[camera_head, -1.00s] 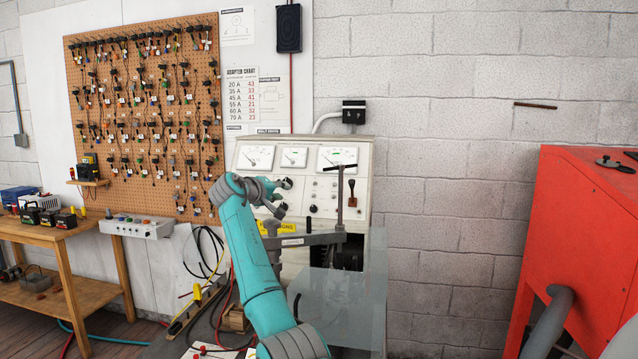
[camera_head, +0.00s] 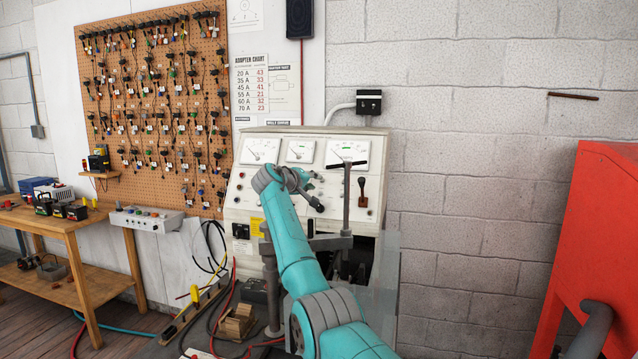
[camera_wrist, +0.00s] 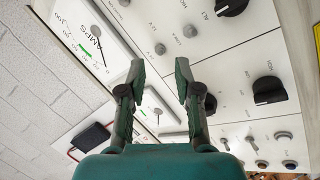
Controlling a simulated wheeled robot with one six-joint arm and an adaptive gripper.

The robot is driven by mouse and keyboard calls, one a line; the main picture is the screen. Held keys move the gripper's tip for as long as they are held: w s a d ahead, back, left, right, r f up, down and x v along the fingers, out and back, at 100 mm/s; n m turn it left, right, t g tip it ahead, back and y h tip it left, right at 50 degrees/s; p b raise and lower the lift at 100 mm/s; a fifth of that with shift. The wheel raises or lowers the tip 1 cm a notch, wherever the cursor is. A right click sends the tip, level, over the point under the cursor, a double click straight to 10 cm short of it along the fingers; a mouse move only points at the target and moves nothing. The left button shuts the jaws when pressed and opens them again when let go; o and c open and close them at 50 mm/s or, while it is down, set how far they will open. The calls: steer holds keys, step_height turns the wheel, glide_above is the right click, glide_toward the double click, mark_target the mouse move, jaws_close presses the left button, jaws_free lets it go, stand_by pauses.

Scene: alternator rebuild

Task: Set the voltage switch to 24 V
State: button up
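The white test bench panel (camera_head: 240,192) stands against the wall, with dials along its top. My gripper (camera_head: 312,190) is in front of its middle and hides some controls. In the wrist view my gripper (camera_wrist: 159,68) is open, with nothing between its fingers. Beyond the fingertips are small grey toggles or buttons (camera_wrist: 160,48). A black rotary knob (camera_wrist: 269,90) lies right of the fingers, and another black knob (camera_wrist: 231,7) is at the top.
A grey post with a T-handle (camera_head: 346,195) stands in front of the panel, close right of my gripper. A clear guard (camera_head: 385,285) is below right. A red cabinet (camera_head: 590,225) stands far right. A wooden bench (camera_head: 68,224) is at left.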

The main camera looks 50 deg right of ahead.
mark_target(320, 181)
steer(key=shift+x, duration=2.1)
jaws_close()
